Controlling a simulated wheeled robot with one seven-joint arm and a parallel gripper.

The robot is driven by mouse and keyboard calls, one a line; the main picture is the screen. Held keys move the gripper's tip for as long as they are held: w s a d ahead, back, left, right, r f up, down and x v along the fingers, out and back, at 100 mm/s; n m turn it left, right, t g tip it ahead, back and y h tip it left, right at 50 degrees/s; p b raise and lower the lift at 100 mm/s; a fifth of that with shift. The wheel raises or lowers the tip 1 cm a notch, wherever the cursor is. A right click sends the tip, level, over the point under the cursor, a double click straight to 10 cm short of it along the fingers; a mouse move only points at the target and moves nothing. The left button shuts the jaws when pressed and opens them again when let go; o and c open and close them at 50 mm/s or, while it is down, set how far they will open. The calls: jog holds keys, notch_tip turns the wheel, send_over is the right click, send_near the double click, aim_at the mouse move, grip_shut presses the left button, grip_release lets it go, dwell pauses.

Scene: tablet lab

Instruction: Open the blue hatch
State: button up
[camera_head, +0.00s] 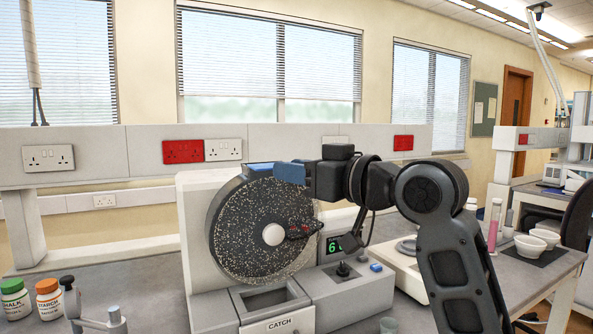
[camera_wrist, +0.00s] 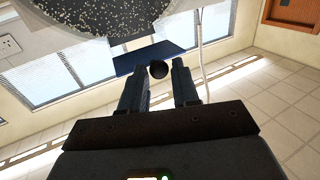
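The blue hatch (camera_head: 258,168) is at the top rim of the speckled dark drum (camera_head: 240,243). In the wrist view the hatch (camera_wrist: 140,58) is a flat blue plate, with a round black knob (camera_wrist: 158,70) standing out from it. My gripper (camera_head: 281,173) reaches in from the right at the top of the drum, close beside the hatch. In the wrist view its two fingers (camera_wrist: 157,82) are apart, one on each side of the knob, with gaps visible. The hatch is partly hidden behind my gripper in the head view.
The drum is on a pale machine with a tray marked CATCH (camera_head: 268,300), a green display (camera_head: 334,245) and a black joystick (camera_head: 343,269). Chalk (camera_head: 15,298) and starch (camera_head: 48,298) jars stand at left. White bowls (camera_head: 530,247) are at right.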

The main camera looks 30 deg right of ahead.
jog(key=b+v, duration=0.1)
jog(key=v, duration=0.6)
jog(key=shift+s+d+b, duration=0.15)
jog(key=shift+s+b, duration=0.2)
jog(key=shift+f, duration=0.1)
jog(key=s+a+f+m+h, duration=0.2)
jog(key=s+f+m+h, duration=0.3)
jog(key=f, duration=0.9)
jog(key=s+a+f+m+h, duration=0.1)
jog(key=s+f+m, duration=0.2)
jog(key=s+f, duration=0.8)
jog(key=s+f+n+g, duration=0.1)
jog(key=s+f, duration=0.3)
jog(key=s, duration=0.8)
jog(key=s+f+n, duration=0.2)
jog(key=s+f, duration=0.3)
jog(key=s, duration=0.7)
jog(key=shift+a+f+n+g+h, duration=0.3)
jog(key=shift+a+g+h, duration=0.1)
jog(key=shift+a, duration=0.1)
